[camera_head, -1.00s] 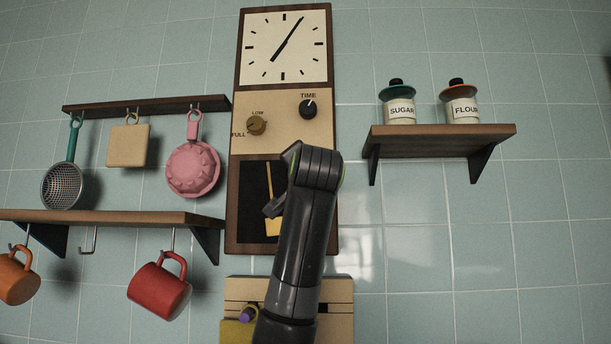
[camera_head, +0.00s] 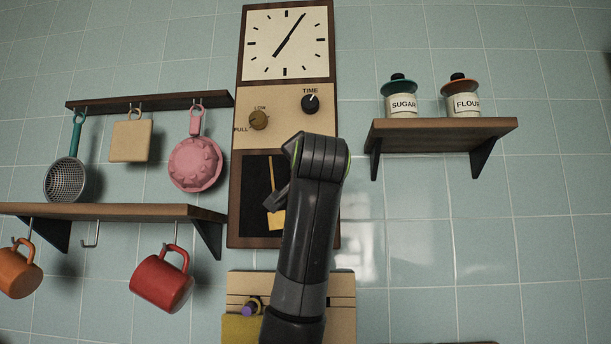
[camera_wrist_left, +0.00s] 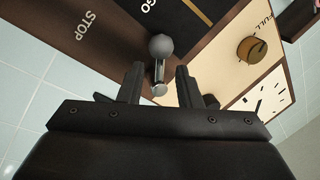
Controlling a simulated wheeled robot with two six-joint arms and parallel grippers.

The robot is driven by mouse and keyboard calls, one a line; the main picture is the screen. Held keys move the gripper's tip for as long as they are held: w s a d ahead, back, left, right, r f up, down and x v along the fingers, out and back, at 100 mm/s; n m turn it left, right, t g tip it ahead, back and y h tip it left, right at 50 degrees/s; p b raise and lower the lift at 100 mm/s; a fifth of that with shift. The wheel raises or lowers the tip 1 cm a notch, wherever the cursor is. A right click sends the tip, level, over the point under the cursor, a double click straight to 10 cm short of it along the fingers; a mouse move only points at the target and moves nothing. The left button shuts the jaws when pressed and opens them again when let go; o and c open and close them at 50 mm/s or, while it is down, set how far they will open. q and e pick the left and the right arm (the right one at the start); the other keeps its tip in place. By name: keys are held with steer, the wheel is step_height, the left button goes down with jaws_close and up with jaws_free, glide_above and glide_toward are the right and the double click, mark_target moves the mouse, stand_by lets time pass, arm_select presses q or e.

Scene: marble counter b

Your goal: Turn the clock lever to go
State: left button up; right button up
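The wall clock (camera_head: 233,190) has a white dial and a dark pendulum window. In the left wrist view, the lever (camera_wrist_left: 161,47) is a grey ball on a short metal stem, standing out from the clock's brown wooden frame (camera_wrist_left: 125,45). The GO label (camera_wrist_left: 148,5) and the STOP label (camera_wrist_left: 86,25) are on that frame; I cannot tell which one the lever points at. My left gripper (camera_wrist_left: 158,82) is open, with a finger on each side of the stem and gaps visible. In the head view my arm hides the lever. My right gripper is out of view.
The clock panel carries a FULL/LOW knob (camera_head: 258,120) and a TIME knob (camera_head: 310,103). Left are shelves with a hanging strainer (camera_head: 66,180) and a red mug (camera_head: 160,283). Right, a shelf (camera_head: 440,134) holds two jars. Tiled wall below it is clear.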

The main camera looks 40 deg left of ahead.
arm_select(q)
steer(key=b+v, duration=0.6)
steer(key=v, duration=0.8)
steer(key=shift+s+d+f+b, duration=0.15)
steer(key=shift+s+d+b, duration=0.05)
steer(key=shift+b, duration=0.1)
